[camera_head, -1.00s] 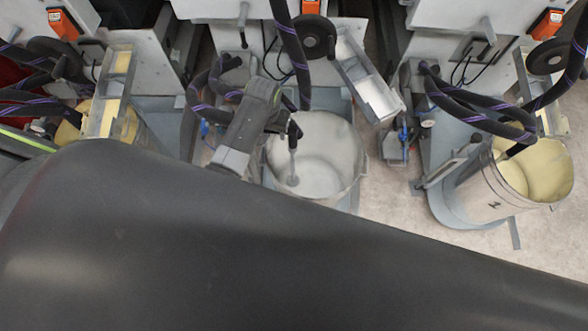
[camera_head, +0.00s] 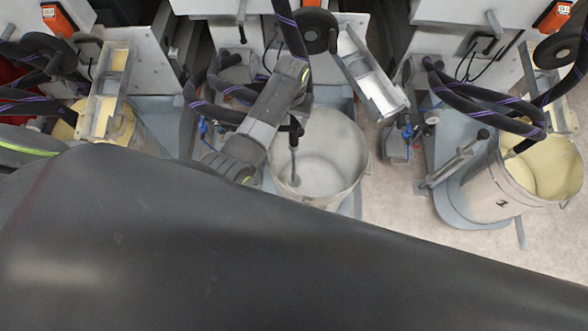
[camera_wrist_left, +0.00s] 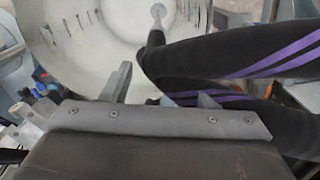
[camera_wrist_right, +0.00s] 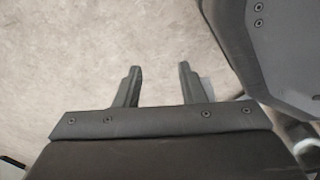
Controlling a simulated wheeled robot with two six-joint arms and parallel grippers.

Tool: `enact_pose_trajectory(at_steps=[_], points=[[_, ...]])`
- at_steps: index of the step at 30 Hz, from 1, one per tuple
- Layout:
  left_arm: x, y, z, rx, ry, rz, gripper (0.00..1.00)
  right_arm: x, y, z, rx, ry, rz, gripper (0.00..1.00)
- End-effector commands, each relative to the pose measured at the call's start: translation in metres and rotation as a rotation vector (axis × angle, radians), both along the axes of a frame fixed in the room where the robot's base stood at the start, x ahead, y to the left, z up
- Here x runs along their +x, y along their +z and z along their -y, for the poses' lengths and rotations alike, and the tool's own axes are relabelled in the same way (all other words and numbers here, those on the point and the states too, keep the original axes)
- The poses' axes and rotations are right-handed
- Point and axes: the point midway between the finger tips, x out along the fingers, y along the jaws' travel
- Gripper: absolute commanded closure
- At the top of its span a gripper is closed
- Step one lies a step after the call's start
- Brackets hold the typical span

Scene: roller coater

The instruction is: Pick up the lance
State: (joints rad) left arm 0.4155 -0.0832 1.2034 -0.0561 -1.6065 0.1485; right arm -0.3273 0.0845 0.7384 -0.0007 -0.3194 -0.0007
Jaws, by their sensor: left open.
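The lance (camera_head: 294,160) is a thin grey rod with a dark upper end. It stands in the pale middle bucket (camera_head: 362,150), its lower end near the inner left side. In the left wrist view, the lance's round tip (camera_wrist_left: 158,11) shows over the bucket floor, and a black, purple-striped hose (camera_wrist_left: 235,55) runs to the right. My left gripper (camera_wrist_left: 163,84) is open above the bucket, with the dark lance and hose part beyond and between its fingers; contact cannot be told. In the head view its fingertips are not clear. My right gripper (camera_wrist_right: 158,74) is open and empty above bare floor.
A bucket of cream-coloured liquid (camera_head: 480,192) stands on the right. A metal trough (camera_head: 376,85) tilts behind the middle bucket. Striped hoses (camera_head: 480,100) hang around the machines. A large black cylinder-like surface (camera_head: 220,260) fills the foreground.

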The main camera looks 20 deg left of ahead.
Motion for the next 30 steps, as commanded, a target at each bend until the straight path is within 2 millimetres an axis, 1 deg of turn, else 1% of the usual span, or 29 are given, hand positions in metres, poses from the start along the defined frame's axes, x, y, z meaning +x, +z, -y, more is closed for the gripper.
enact_pose_trajectory(at_steps=[1, 5, 8, 12, 15, 19, 24, 26, 30], points=[[0.0, -0.005, 0.0, 0.0, 0.0, -0.001, 0.46, -0.002, -0.001, -0.002, 0.002, -0.001, -0.004, 0.64], [0.0, -0.011, 0.0, 0.0, 0.0, 0.0, 0.46, -0.002, -0.002, -0.005, 0.006, -0.004, -0.002, 0.64], [0.0, -0.023, 0.002, 0.0, 0.0, -0.001, 0.46, -0.001, -0.006, -0.007, 0.009, -0.005, -0.003, 0.64], [0.0, -0.045, 0.006, 0.001, 0.001, -0.002, 0.46, 0.006, -0.011, -0.007, 0.009, -0.004, -0.002, 0.64], [0.0, -0.056, 0.005, 0.001, 0.001, -0.001, 0.46, 0.013, -0.011, -0.006, 0.007, -0.004, 0.006, 0.64], [0.001, -0.06, 0.005, 0.0, 0.001, 0.001, 0.46, 0.017, -0.01, -0.004, 0.005, -0.003, 0.007, 0.64], [0.001, -0.06, 0.005, 0.0, 0.001, 0.001, 0.46, 0.012, -0.009, 0.0, -0.001, -0.002, 0.001, 0.64], [0.001, -0.06, 0.005, 0.0, 0.001, 0.001, 0.52, 0.01, -0.009, 0.001, -0.003, -0.002, -0.001, 0.64], [0.001, -0.06, 0.005, 0.0, 0.001, 0.001, 0.71, 0.006, -0.009, 0.004, -0.006, -0.002, -0.006, 0.64]])
